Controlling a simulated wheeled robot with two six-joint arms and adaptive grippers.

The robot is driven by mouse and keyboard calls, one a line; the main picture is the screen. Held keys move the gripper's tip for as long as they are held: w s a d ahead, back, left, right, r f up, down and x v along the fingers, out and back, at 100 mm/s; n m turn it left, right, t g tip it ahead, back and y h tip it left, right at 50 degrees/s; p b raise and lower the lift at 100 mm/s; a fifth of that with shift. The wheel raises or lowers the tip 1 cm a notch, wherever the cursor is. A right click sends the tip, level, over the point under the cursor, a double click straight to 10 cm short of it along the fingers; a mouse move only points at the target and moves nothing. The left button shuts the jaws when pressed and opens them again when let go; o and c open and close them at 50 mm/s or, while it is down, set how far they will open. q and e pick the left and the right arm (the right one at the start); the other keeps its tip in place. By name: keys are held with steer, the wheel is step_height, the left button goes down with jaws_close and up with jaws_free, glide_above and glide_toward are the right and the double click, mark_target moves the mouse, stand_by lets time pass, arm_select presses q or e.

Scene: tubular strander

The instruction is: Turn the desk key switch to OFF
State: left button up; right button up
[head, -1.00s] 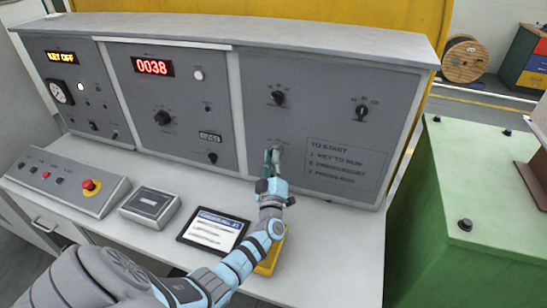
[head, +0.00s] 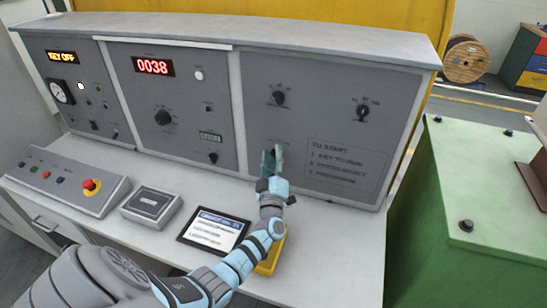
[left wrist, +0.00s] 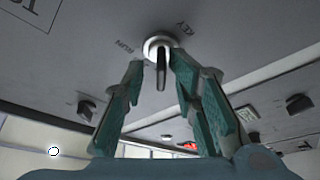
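The key switch (left wrist: 161,50) is a round silver lock with a dark key (left wrist: 161,72) in it, set in the grey right-hand desk panel. In the left wrist view, labels KEY and RUN show beside it; no OFF label is legible there. My left gripper (left wrist: 160,66) is open, its teal fingers on either side of the key with a visible gap to each side. In the head view, my left gripper (head: 272,156) is at the panel and hides the switch. The amber display (head: 61,56) at the far left reads KEY OFF. My right gripper is not in view.
Rotary knobs (head: 279,98) and (head: 362,111) sit above the switch area on the same panel. On the desktop are a tablet (head: 213,231), a grey box (head: 151,206) and a red emergency button (head: 90,186). A green cabinet (head: 490,200) stands at the right.

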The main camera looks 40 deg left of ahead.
arm_select(q)
steer(key=v, duration=1.2)
